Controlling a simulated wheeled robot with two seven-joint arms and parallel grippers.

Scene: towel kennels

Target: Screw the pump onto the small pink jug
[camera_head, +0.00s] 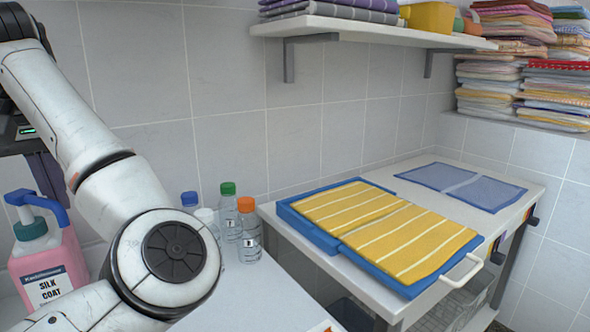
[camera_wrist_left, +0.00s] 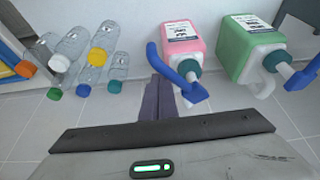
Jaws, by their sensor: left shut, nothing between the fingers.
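The pink jug (camera_head: 48,262) stands at the left edge in the head view, with a "SILK COAT" label. A blue pump (camera_head: 25,201) with a collar sits at its neck; I cannot tell how tightly. In the left wrist view the pink jug (camera_wrist_left: 183,38) appears upside down, with the blue pump (camera_wrist_left: 194,92) at its neck and a blue handle beside it. My left gripper (camera_head: 50,188) points down above and behind the jug; its purple fingers also show in the wrist view (camera_wrist_left: 160,84). They are together and empty, beside the blue handle. My right gripper is not seen.
A green jug (camera_wrist_left: 245,42) with a blue and white pump stands beside the pink one. Several clear bottles (camera_head: 229,210) with coloured caps stand beyond my arm. A table (camera_head: 420,164) with yellow striped towels (camera_head: 355,212) is at right. A shelf (camera_head: 370,34) hangs above.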

